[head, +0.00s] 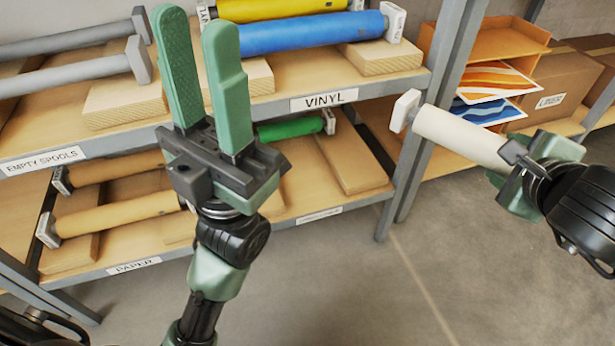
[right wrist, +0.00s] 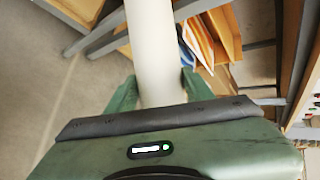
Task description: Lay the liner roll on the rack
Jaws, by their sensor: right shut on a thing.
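The liner roll (head: 455,134) is a cream-white tube with a square pale end cap at its left end. My right gripper (head: 512,155) is shut on it near its right end and holds it in the air in front of the rack's right side. In the right wrist view the roll (right wrist: 153,45) runs up from between the green fingers (right wrist: 152,95). The rack (head: 436,90) has grey posts and wooden shelves with labels such as VINYL and PAPER. My left gripper (head: 197,30) is open and empty, pointing up in front of the shelves. It hides part of them.
Blue (head: 310,33) and yellow (head: 280,8) rolls lie on the VINYL shelf. Grey spools (head: 75,70) lie at the left. Brown rolls (head: 115,214) and a green roll (head: 290,128) lie lower. Cardboard boxes (head: 550,85) stand right.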

